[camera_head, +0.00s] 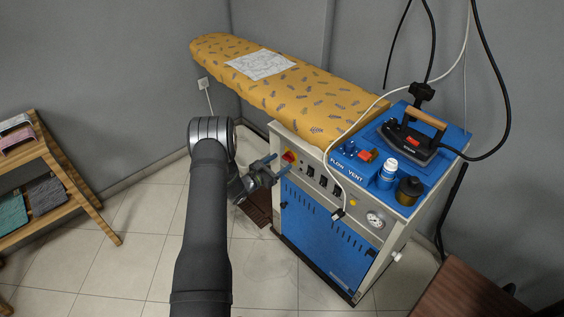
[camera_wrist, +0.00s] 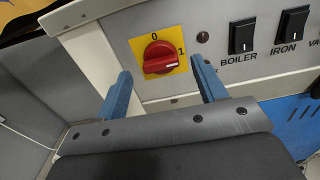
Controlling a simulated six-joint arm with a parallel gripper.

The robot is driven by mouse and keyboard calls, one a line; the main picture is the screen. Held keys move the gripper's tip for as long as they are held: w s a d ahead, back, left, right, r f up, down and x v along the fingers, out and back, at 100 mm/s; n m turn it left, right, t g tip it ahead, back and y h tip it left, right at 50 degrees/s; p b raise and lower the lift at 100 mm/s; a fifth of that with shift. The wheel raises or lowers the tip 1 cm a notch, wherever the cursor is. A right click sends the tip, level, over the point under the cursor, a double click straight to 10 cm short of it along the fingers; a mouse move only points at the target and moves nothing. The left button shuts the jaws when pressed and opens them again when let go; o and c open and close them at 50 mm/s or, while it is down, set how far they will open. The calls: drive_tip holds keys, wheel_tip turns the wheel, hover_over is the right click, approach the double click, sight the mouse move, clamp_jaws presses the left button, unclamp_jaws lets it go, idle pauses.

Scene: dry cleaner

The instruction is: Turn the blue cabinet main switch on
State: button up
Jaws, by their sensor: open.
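The main switch is a red rotary knob (camera_wrist: 158,58) on a yellow plate marked 0 at the top and 1 at the right. Its handle lies roughly level across the plate, with the white mark at its right end, on the side of the 1. In the head view the main switch (camera_head: 289,156) is at the upper left of the blue cabinet's (camera_head: 321,236) front panel. My gripper (camera_head: 277,166) is open in front of it. In the wrist view the two blue fingers of my gripper (camera_wrist: 160,68) stand left and right of the knob, apart from it, with nothing between them.
Black BOILER (camera_wrist: 242,34) and IRON (camera_wrist: 289,28) rocker switches sit right of the knob. A padded yellow ironing board (camera_head: 290,95) extends behind. An iron (camera_head: 412,142) and bottles (camera_head: 388,172) stand on the cabinet top. A white cable (camera_head: 328,160) hangs over the panel.

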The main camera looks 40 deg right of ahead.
drive_tip(key=a, duration=1.5)
drive_tip(key=shift+a, duration=0.15)
drive_tip(key=d, duration=1.7)
drive_tip(key=shift+d, duration=0.25)
drive_tip(key=shift+a, duration=0.1)
